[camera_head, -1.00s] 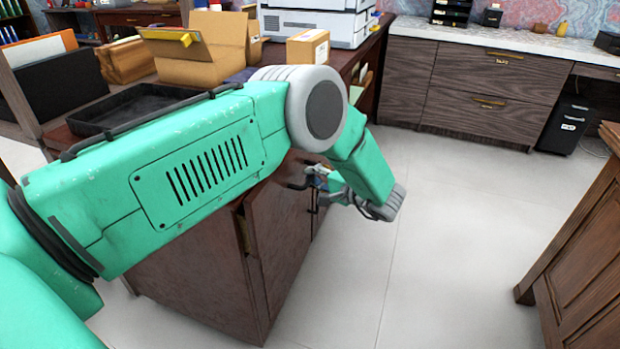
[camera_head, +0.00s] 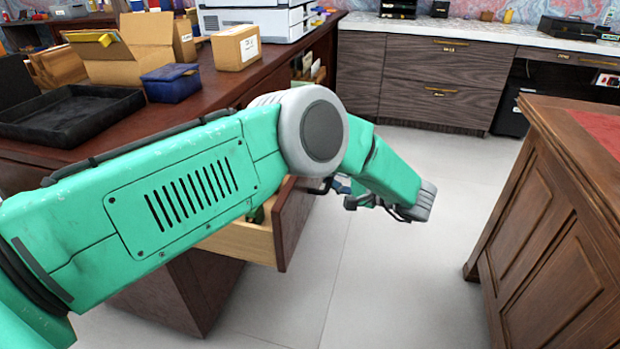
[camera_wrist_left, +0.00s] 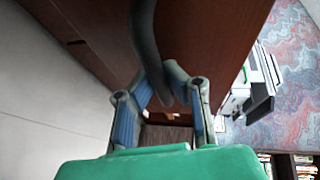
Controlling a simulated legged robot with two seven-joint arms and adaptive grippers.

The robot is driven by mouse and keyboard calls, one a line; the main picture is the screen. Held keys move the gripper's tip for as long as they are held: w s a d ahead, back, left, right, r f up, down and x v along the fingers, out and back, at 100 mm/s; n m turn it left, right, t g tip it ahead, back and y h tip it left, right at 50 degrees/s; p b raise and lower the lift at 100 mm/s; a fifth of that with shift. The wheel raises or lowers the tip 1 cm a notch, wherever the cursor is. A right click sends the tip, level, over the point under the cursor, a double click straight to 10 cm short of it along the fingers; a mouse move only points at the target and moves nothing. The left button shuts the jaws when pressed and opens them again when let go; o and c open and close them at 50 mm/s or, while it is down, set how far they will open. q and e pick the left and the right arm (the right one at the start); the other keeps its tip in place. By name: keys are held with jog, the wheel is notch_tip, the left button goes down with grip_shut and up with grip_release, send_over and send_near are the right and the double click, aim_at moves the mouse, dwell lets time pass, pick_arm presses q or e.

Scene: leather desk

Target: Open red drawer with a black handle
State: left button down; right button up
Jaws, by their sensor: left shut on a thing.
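The reddish-brown drawer (camera_head: 293,222) stands pulled out of the desk, its light wood side (camera_head: 238,243) showing below my left arm. My left gripper (camera_head: 335,188) is at the outer face of the drawer front, partly hidden by my own forearm. In the left wrist view, a dark curved handle (camera_wrist_left: 146,35) runs down between the fingers of my left gripper (camera_wrist_left: 165,88), which are shut on it. My arm covers most of the drawer's inside; a bit of green shows in it. My right gripper is not in view.
The desk top (camera_head: 225,90) holds a black tray (camera_head: 70,118), a dark blue box (camera_head: 170,84), cardboard boxes (camera_head: 236,48) and a printer (camera_head: 255,20). A wooden desk (camera_head: 545,210) stands at the right. Pale floor (camera_head: 390,270) is clear between the two desks.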

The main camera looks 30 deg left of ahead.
pick_arm(q)
jog(key=shift+w+d+f+b, duration=0.1)
jog(key=shift+d+f+b, duration=0.1)
jog(key=shift+d, duration=0.45)
jog(key=shift+w+d+f+b, duration=0.1)
jog(key=shift+d+b, duration=0.1)
jog(key=shift+d, duration=0.4)
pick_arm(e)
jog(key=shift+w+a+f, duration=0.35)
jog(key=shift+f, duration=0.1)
pick_arm(q)
jog(key=shift+d, duration=0.2)
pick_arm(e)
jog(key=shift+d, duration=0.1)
pick_arm(q)
jog(key=c, duration=1.6)
grip_release()
jog(key=shift+d, duration=0.1)
jog(key=shift+o, duration=0.2)
jog(key=shift+r, duration=0.1)
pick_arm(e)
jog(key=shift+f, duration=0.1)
pick_arm(q)
jog(key=shift+a, duration=0.2)
jog(key=shift+w, duration=0.1)
